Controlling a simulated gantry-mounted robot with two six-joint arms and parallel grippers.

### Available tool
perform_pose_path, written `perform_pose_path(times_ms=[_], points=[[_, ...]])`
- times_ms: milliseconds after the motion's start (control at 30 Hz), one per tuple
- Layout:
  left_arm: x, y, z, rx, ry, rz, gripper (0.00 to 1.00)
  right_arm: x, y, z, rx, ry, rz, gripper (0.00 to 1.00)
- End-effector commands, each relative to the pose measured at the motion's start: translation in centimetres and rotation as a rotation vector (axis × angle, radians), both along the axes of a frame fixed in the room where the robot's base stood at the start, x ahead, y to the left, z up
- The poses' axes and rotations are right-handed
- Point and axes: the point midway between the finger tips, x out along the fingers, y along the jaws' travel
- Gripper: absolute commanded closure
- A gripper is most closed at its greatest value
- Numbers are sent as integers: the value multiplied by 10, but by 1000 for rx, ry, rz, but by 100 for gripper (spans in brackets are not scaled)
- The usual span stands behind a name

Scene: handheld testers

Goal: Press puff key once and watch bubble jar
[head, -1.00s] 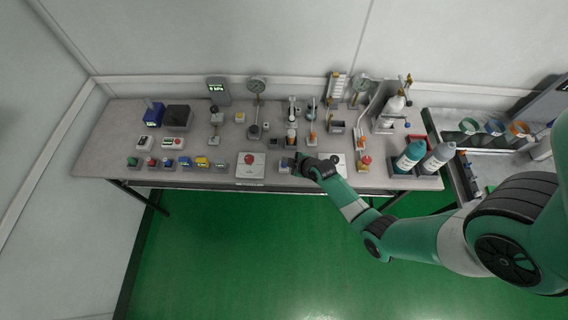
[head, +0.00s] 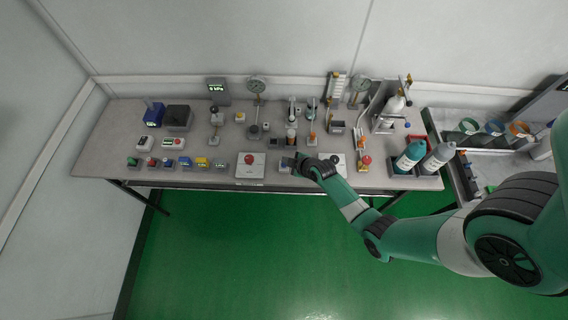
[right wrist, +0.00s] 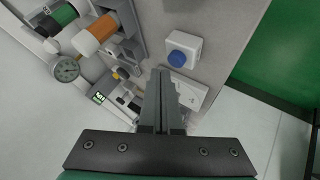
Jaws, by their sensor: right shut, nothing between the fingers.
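A white box with a round blue button (right wrist: 177,58) shows in the right wrist view, just beyond my fingertips; it may be the puff key, but I see no label. In the head view the white box (head: 284,167) is partly covered by my gripper. My right gripper (right wrist: 160,74) is shut and empty, its fingertips beside the button in the picture; I cannot tell whether they touch the box. The gripper also shows in the head view (head: 292,162). An orange-brown jar (head: 291,139) with a pale end stands behind it, perhaps the bubble jar. My left gripper is out of view.
A white plate with a red button (head: 250,166) lies left of my gripper. Teal bottle (head: 410,155) and grey bottle (head: 438,157) stand at the right. Small coloured-button boxes line the front left.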

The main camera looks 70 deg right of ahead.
Motion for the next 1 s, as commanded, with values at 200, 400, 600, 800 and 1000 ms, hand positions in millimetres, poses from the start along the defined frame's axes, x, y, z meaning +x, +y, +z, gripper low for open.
perform_pose_path(times_ms=[200, 400, 600, 800, 1000], points=[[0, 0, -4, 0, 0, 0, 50, 0, 0, -5, 0, 0, 0, 100], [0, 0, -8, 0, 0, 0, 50, 0, 0, -9, 0, 0, 0, 100], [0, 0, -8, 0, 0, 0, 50, 0, 0, -8, 0, 0, 0, 100], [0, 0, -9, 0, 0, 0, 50, 0, 0, -10, 0, 0, 0, 100], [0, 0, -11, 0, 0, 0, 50, 0, 0, -12, 0, 0, 0, 100]])
